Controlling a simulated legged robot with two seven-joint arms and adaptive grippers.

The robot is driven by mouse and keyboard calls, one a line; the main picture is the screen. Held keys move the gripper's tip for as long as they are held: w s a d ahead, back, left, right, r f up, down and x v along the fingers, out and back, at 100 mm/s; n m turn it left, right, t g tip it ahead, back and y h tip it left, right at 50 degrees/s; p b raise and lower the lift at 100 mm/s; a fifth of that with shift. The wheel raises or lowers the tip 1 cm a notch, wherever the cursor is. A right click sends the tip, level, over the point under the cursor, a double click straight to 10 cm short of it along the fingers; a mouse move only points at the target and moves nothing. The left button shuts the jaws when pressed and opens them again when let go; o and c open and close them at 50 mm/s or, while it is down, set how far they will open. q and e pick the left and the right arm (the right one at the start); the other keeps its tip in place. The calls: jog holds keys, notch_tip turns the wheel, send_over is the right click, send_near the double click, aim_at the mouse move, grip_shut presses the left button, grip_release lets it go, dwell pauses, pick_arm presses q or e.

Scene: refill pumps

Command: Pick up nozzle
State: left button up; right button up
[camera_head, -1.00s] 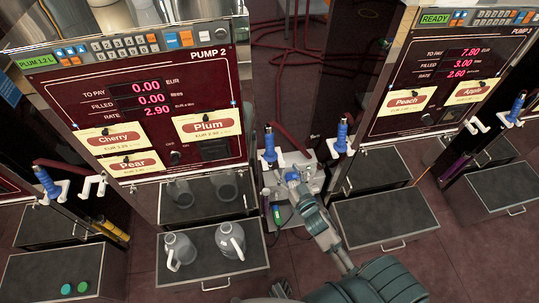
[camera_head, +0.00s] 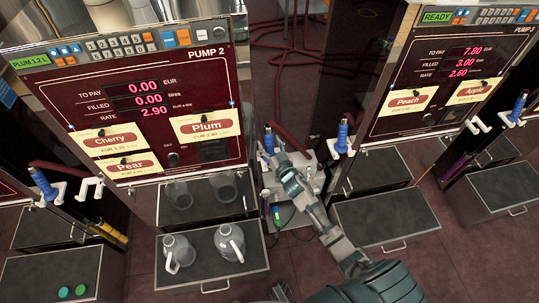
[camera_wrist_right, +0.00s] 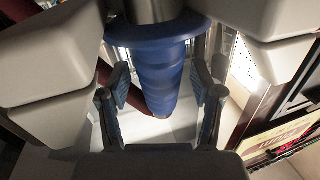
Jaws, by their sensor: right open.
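A blue nozzle (camera_head: 268,140) hangs in a white holder on the right side of Pump 2 in the head view. In the right wrist view the blue nozzle (camera_wrist_right: 165,75) stands large between the two fingers. My right gripper (camera_head: 278,158) reaches up to it from below. In the right wrist view my right gripper (camera_wrist_right: 162,100) is open, with one finger on each side of the nozzle and gaps visible. Whether either finger touches it cannot be told. My left gripper is not in view.
Another blue nozzle (camera_head: 342,136) hangs close by on the right, on the neighbouring pump. Two clear jugs (camera_head: 229,242) stand on the dark tray (camera_head: 200,270) below Pump 2. A green-tipped device (camera_head: 276,215) with a cable is under my right arm. Red hoses lie behind.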

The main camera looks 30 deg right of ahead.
grip_shut()
jog(key=shift+r, duration=0.1)
